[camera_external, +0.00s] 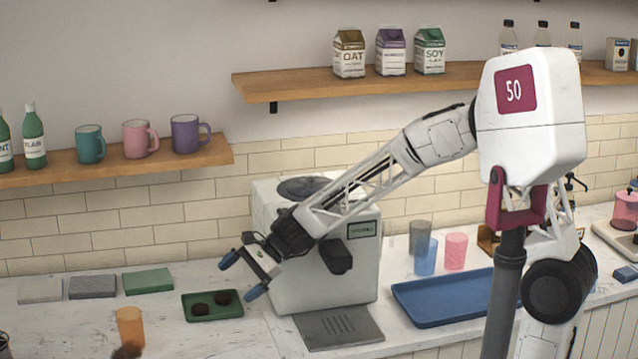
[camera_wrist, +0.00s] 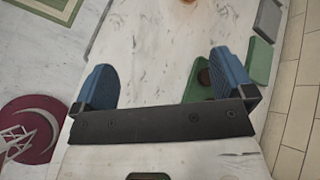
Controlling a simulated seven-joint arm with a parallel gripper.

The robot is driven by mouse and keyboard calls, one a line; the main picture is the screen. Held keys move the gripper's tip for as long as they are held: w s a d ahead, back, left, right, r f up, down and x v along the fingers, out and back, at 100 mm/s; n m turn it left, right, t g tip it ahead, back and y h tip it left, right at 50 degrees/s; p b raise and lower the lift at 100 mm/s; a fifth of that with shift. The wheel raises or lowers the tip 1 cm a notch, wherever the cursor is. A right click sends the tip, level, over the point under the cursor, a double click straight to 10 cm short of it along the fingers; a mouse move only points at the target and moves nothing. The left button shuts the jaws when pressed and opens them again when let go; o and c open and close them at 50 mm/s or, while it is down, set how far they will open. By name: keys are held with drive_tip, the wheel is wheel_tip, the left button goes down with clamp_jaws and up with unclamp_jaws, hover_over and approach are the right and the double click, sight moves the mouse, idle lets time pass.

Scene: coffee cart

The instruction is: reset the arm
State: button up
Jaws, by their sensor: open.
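My gripper (camera_external: 243,276) is open and empty, with its two blue fingers apart. It hangs in the air above the counter, left of the white coffee machine (camera_external: 340,275). In the external view it is close to a green tray (camera_external: 237,312) with two dark round items on it. In the wrist view the gripper (camera_wrist: 165,82) has bare white counter between its fingers, and the green tray (camera_wrist: 197,88) is partly hidden behind the right finger. My arm reaches left and down from its shoulder.
An orange cup (camera_external: 130,327) stands at the front left. Flat grey and green blocks (camera_external: 148,281) lie at the back left. A blue tray (camera_external: 445,297) and several cups (camera_external: 456,251) are right of the machine. Shelves (camera_external: 115,165) with mugs, bottles and cartons line the wall.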

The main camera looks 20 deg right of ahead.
drive_tip(key=s+d+r+n+t+h, duration=0.1)
drive_tip(key=s+d+r+n+h, duration=0.1)
drive_tip(key=d, duration=0.8)
drive_tip(key=s+d+r+n+h, duration=0.1)
drive_tip(key=s+d+r+n, duration=0.15)
drive_tip(key=d, duration=0.85)
drive_tip(key=s+d+r+n+t+h, duration=0.1)
drive_tip(key=s+d+n+h, duration=0.1)
drive_tip(key=d, duration=0.8)
drive_tip(key=s+d+n+h, duration=0.1)
drive_tip(key=s+d, duration=0.3)
drive_tip(key=d, duration=0.4)
drive_tip(key=s+d+n+t+h, duration=0.1)
drive_tip(key=s+d+h, duration=0.2)
drive_tip(key=d, duration=0.5)
drive_tip(key=s+d+f+n+t+h, duration=0.1)
drive_tip(key=s+d+h, duration=0.1)
drive_tip(key=s+d, duration=0.4)
drive_tip(key=shift+d, duration=1)
